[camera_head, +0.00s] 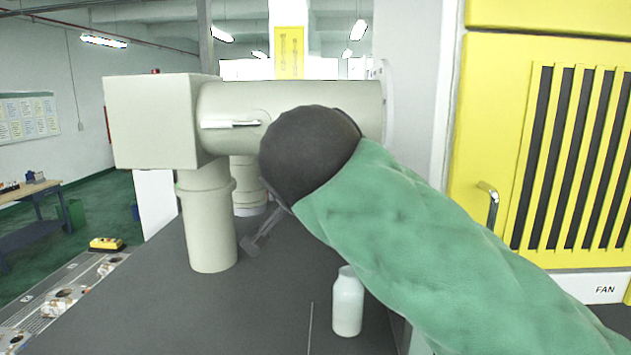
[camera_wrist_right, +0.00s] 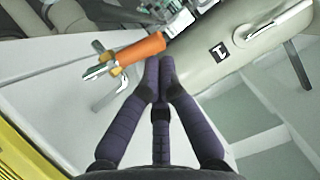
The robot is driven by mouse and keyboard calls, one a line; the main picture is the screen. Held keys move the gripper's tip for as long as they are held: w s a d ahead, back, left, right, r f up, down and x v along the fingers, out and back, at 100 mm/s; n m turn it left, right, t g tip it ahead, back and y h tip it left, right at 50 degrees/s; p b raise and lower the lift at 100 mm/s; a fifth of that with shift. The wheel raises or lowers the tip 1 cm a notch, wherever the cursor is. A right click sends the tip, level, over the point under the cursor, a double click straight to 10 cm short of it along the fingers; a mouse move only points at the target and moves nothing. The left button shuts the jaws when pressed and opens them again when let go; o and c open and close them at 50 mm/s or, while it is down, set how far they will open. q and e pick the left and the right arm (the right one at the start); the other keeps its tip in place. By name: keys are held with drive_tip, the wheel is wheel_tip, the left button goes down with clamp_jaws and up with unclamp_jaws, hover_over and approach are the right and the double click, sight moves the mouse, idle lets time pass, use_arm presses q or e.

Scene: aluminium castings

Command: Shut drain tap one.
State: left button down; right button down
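In the head view the dark wrist and green sleeve hide the tap; a small dark grey piece (camera_head: 262,235) shows below the wrist. My left gripper is not in view.
The pale pipe (camera_head: 225,100) with a lever on its side stands over the dark table top (camera_head: 180,310). A white bottle (camera_head: 348,305) stands near the sleeve. A yellow cabinet (camera_head: 490,120) with a handle is at the right. The table's left front is clear.

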use_arm(q)
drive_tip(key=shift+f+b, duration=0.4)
drive_tip(key=shift+b, duration=0.05)
use_arm(e)
drive_tip(key=shift+a+f+n+h, duration=0.3)
drive_tip(key=shift+a+f+h, duration=0.1)
drive_tip(key=shift+f, duration=0.4)
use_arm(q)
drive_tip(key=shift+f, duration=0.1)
